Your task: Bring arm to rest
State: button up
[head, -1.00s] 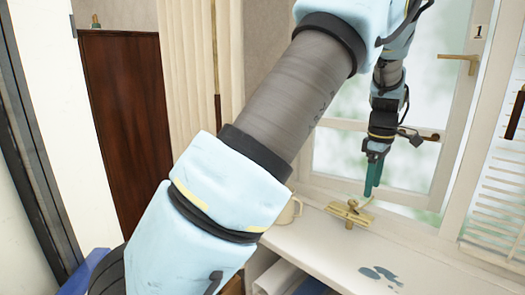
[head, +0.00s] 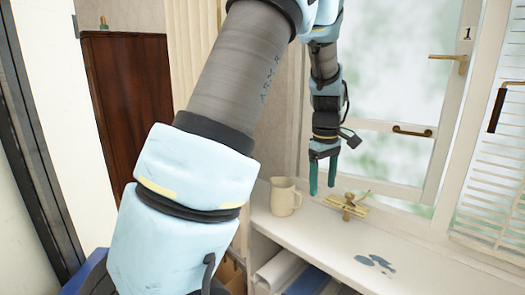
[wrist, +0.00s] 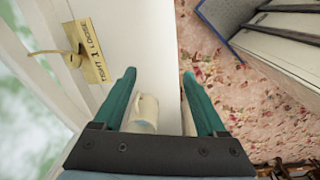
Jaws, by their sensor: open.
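My gripper (head: 322,187) hangs with its two green fingers pointing down, in front of the window and above the white sill. The fingers are apart with nothing between them that they hold. In the wrist view my gripper (wrist: 159,75) is also open, its fingers spread over the sill. A cream jug (head: 284,197) stands on the sill, left of the fingers in the head view. In the wrist view the jug (wrist: 145,112) shows between the fingers, below them, partly hidden by the gripper body. My arm runs up from the lower left and out of the head view at the top.
A brass latch on a plate (head: 347,207) lies on the sill (head: 325,240), right of the jug. Blue-grey patches (head: 376,262) mark the sill. The window (head: 395,120) is behind, with blinds (head: 495,170) at right. A dark brown panel (head: 130,115) stands at left.

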jog(key=s+a+f+m, duration=0.1)
jog(key=s+a+m, duration=0.3)
jog(key=a, duration=0.7)
jog(key=s+a+f+m+t, duration=0.1)
jog(key=s+a+m, duration=0.3)
jog(key=s+a, duration=0.4)
jog(key=a, duration=0.4)
jog(key=shift+s, duration=0.3)
jog(key=shift+c, duration=0.2)
